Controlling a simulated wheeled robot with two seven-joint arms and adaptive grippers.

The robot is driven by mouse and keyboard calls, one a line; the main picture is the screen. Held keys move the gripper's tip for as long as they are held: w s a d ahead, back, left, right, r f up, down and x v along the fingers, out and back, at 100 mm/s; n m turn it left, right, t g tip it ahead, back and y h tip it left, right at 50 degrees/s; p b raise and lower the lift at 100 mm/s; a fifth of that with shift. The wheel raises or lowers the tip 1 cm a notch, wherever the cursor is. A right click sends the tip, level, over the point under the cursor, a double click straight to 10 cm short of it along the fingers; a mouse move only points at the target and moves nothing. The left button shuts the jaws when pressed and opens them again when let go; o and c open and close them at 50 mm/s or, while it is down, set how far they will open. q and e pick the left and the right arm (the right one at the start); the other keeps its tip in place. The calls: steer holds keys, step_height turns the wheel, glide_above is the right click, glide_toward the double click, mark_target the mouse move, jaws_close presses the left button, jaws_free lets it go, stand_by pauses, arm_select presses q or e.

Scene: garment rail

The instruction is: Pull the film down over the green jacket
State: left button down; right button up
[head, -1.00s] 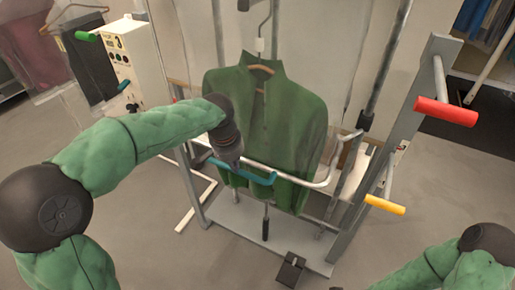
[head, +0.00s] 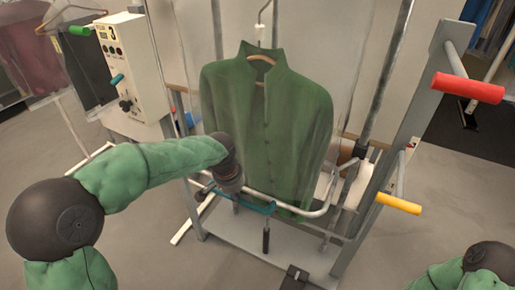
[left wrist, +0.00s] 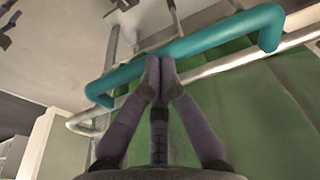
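The green jacket (head: 265,125) hangs upright on a hanger in the middle of the head view. Clear film (head: 348,80) hangs around it, with edges hard to make out. A pale bar (head: 305,213) crosses in front of the jacket near its hem and carries a teal handle (head: 262,209). The handle also shows in the left wrist view (left wrist: 215,40). My left gripper (head: 240,198) is at this handle. In the left wrist view its fingertips (left wrist: 159,62) are together against the handle's lower edge; nothing shows between them. My right gripper is out of view.
A grey frame post (head: 405,120) with a red grip (head: 467,87) and a yellow grip (head: 398,203) stands on the right. A control box (head: 130,65) is at the left. Open floor lies at the lower right.

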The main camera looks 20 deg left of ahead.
arm_select(q)
steer(key=shift+s+x, duration=0.25)
steer(key=shift+x, duration=1.05)
steer(key=shift+f, duration=0.15)
steer(key=s+x, duration=0.2)
steer(key=x, duration=0.8)
steer(key=s+f+x, duration=0.1)
steer(key=s+x, duration=0.1)
steer(key=x, duration=0.9)
steer(key=s+r+p, duration=0.1)
steer(key=s+r, duration=0.2)
steer(key=s, duration=0.2)
steer(key=shift+s+a+r, duration=0.2)
steer(key=shift+a+r, duration=0.15)
steer(key=shift+a, duration=0.05)
steer(key=s+d+f+n+g+h+p, duration=0.1)
steer(key=s+d+f+h+p, duration=0.1)
steer(key=s+d, duration=0.4)
steer(key=s+d+f+n+g+h+p, duration=0.1)
steer(key=s+d+f+p, duration=0.3)
steer(key=d, duration=0.8)
steer(key=shift+s+d+f+n+h, duration=0.35)
steer(key=shift+s+f+n, duration=0.25)
steer(key=shift+s, duration=0.3)
